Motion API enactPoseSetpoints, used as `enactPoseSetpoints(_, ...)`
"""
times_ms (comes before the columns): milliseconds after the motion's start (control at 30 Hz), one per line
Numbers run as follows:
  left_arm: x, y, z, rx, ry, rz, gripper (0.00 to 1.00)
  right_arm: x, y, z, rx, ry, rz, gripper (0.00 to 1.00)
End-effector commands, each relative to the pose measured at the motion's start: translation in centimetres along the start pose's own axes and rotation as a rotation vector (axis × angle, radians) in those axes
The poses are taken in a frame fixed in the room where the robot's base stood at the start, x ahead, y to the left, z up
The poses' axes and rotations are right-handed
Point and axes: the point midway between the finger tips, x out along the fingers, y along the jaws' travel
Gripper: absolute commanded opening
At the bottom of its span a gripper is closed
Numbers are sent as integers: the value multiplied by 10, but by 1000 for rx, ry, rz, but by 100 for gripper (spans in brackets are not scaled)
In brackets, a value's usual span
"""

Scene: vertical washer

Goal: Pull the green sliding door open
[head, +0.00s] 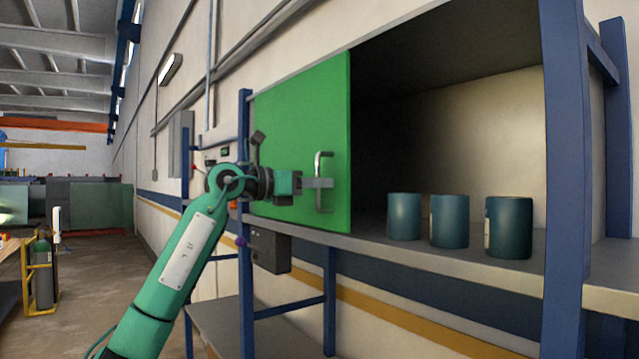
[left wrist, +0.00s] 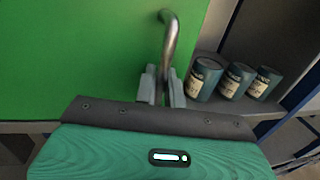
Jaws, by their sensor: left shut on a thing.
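The green sliding door (head: 300,120) covers the left part of a grey cabinet, and the right part of the cabinet stands open. A silver bar handle (head: 322,165) is fixed upright near the door's right edge. My left gripper (head: 322,183) is at the handle and shut on it. In the left wrist view the green door (left wrist: 80,50) fills the left side, and the handle (left wrist: 171,45) runs down between the two grey fingers (left wrist: 162,88). The fingers hide the handle's lower part there. My right gripper is in neither view.
Three dark teal cans (head: 449,220) stand in a row on the cabinet shelf (head: 440,258), right of the door. Blue posts (head: 566,180) frame the cabinet. A dark box (head: 270,251) hangs below the shelf at left. The floor (head: 120,290) at left shows open room.

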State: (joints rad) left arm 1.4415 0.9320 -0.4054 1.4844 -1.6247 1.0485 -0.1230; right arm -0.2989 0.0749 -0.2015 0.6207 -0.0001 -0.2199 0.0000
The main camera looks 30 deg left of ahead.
Motion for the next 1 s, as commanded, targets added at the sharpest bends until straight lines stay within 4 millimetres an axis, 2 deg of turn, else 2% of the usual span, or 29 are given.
enactPoseSetpoints(267, 0, 0, 0, 0, 2, 0, 0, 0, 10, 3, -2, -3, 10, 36)
enactPoseSetpoints(300, 0, 0, 0, 0, 2, 0, 16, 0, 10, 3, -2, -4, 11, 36)
enactPoseSetpoints(367, 0, 0, 0, 0, 2, 0, 26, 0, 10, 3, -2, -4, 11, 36)
enactPoseSetpoints(667, -1, 0, -1, 0, 1, 0, 26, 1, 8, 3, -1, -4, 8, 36)
enactPoseSetpoints(867, -25, 0, -4, 2, -1, 3, 26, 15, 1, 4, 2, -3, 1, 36)
enactPoseSetpoints(1000, -57, 1, -5, 3, -1, 4, 26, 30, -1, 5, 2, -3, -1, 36)
